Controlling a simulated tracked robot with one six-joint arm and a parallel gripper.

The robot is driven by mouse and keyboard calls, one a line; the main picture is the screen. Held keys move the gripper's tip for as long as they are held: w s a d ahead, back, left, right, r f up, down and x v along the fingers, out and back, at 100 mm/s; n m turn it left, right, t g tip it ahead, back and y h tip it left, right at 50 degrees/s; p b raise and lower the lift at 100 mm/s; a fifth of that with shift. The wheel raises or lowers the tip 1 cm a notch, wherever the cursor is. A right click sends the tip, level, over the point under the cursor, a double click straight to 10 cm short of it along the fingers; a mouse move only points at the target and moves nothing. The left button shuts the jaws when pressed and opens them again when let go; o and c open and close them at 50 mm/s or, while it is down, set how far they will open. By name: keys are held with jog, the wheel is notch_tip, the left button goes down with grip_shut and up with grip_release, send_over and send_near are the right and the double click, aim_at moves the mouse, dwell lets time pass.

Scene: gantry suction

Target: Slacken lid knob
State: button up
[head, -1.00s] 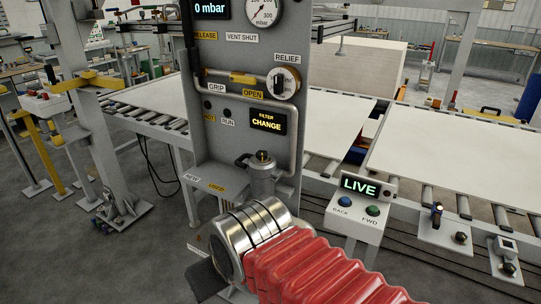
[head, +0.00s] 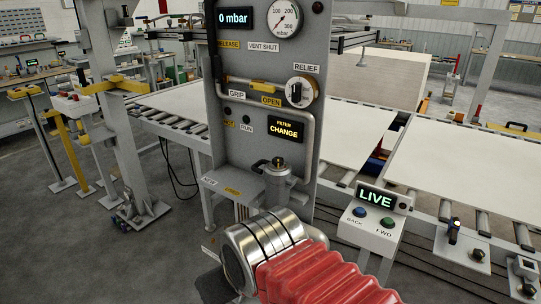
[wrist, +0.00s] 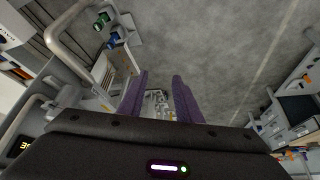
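The lid knob (head: 279,162) is a small dark and brassy knob on top of the grey metal filter canister (head: 277,188). The canister stands upright at the foot of the grey panel (head: 262,150), and its lid looks seated. My gripper (wrist: 160,76) shows in the wrist view with two purple fingers apart and nothing visibly held between them. It is not in the head view, and no contact with the knob shows. I cannot pick out the knob in the wrist view.
A pipe (head: 314,135) runs down the panel's right side. A console reading LIVE (head: 372,220) stands to the right. The panel reads 0 mbar and FILTER CHANGE.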

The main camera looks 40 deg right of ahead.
jog(key=shift+a, duration=0.2)
jog(key=shift+o, duration=0.2)
jog(key=o, duration=0.3)
jog(key=shift+w+d, duration=0.2)
jog(key=shift+w, duration=0.15)
jog(key=shift+o, duration=0.6)
jog(key=w+d+m+t+h, duration=0.1)
jog(key=w+d+t, duration=0.1)
jog(key=w+d, duration=0.2)
jog(key=w, duration=0.3)
jog(key=shift+w+d, duration=0.2)
jog(key=shift+w, duration=0.15)
jog(key=m+t+h, duration=0.3)
jog(key=t+h, duration=0.3)
jog(key=t, duration=0.3)
send_near(278, 162)
jog(key=shift+w+d+f, duration=0.3)
jog(key=shift+w+d, duration=0.4)
jog(key=shift+w, duration=0.2)
